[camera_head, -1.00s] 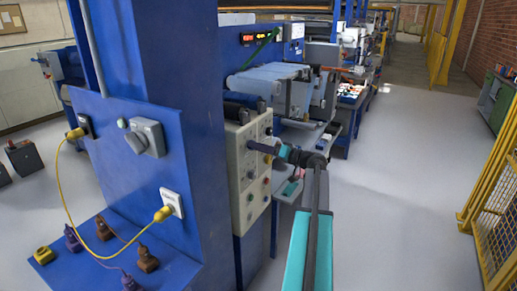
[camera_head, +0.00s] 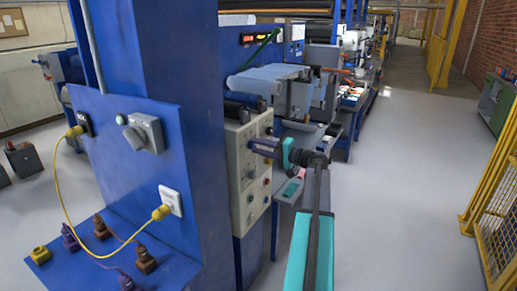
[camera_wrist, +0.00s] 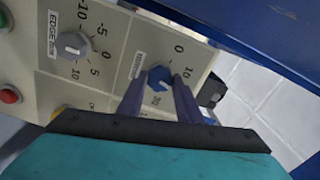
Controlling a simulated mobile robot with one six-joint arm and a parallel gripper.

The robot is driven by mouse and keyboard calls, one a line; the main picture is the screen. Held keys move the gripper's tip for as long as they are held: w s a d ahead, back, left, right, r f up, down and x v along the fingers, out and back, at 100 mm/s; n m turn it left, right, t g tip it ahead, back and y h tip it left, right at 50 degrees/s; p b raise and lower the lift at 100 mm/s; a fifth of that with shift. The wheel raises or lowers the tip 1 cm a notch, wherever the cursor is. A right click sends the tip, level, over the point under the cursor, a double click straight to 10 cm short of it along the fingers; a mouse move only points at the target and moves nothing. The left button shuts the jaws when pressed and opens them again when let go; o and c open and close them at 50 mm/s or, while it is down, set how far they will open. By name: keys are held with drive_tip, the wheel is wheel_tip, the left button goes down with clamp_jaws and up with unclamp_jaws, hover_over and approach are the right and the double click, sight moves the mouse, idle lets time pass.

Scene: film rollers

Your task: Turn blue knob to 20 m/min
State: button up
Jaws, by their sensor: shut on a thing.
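The blue knob (camera_wrist: 159,78) sits on the beige control panel (camera_wrist: 117,50), with a printed scale around it; I can read 0, 10 and 30. The part where 20 would be is hidden by a finger, and I cannot make out the knob's pointer. My gripper (camera_wrist: 160,84) is shut on the blue knob, one finger on each side. In the head view my gripper (camera_head: 256,147) reaches the right part of the control panel (camera_head: 236,165), and the knob is hidden there.
A grey knob (camera_wrist: 72,44) marked EDGE, a red button (camera_wrist: 9,96) and a yellow button (camera_wrist: 57,113) are beside it on the panel. A red digital display (camera_head: 262,38) is above the rollers. Open floor (camera_head: 400,190) lies to the right, bounded by a yellow fence (camera_head: 490,180).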

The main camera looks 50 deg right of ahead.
drive_tip(key=shift+m, duration=1.2)
drive_tip(key=o, duration=1)
drive_tip(key=shift+o, duration=0.2)
drive_tip(key=shift+s, duration=0.15)
drive_tip(key=b+v, duration=0.2)
drive_tip(key=v, duration=1.1)
drive_tip(key=shift+s, duration=0.3)
drive_tip(key=shift+d, duration=0.1)
drive_tip(key=shift+f, duration=0.1)
